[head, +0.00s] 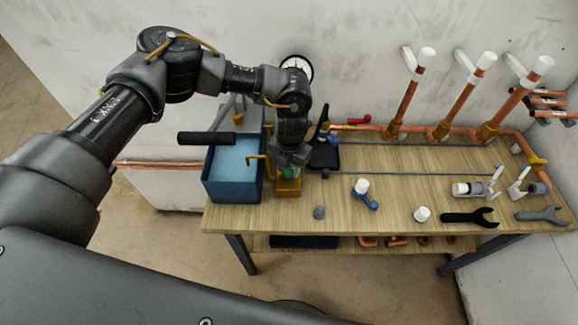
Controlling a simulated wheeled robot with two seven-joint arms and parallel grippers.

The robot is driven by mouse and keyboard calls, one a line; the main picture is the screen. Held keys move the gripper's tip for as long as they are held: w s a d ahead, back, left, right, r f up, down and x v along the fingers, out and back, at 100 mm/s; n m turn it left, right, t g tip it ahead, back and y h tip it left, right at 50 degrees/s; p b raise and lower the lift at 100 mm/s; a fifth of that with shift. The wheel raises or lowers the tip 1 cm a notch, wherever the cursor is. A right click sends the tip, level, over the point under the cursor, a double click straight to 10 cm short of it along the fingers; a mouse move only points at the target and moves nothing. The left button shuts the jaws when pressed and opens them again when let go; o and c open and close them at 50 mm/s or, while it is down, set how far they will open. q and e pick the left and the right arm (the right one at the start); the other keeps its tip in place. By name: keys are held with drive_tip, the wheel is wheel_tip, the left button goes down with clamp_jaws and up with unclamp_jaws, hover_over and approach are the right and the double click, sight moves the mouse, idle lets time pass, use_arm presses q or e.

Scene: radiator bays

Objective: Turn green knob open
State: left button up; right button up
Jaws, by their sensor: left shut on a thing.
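The green knob (288,173) sits on top of a small brass-yellow block (288,188) near the left end of the wooden workbench. My left gripper (290,160) reaches down over the knob from above and is shut on it. The fingers hide most of the knob, so its turn angle cannot be told. My right gripper does not show.
A blue bin (226,180) with a dark handle stands just left of the block. A black tray (324,155) lies behind it to the right. Copper pipes (404,106) with white caps rise along the back. Wrenches (470,217) lie at the right front.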

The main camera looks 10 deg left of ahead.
use_arm(q)
drive_tip(key=n, duration=0.8)
drive_tip(key=shift+a+r+n+p, duration=0.1)
drive_tip(key=shift+n+p, duration=0.2)
drive_tip(key=n+p, duration=0.2)
drive_tip(key=n, duration=0.2)
drive_tip(key=shift+n+p, duration=1.65)
drive_tip(key=shift+n, duration=0.85)
drive_tip(key=o, duration=1)
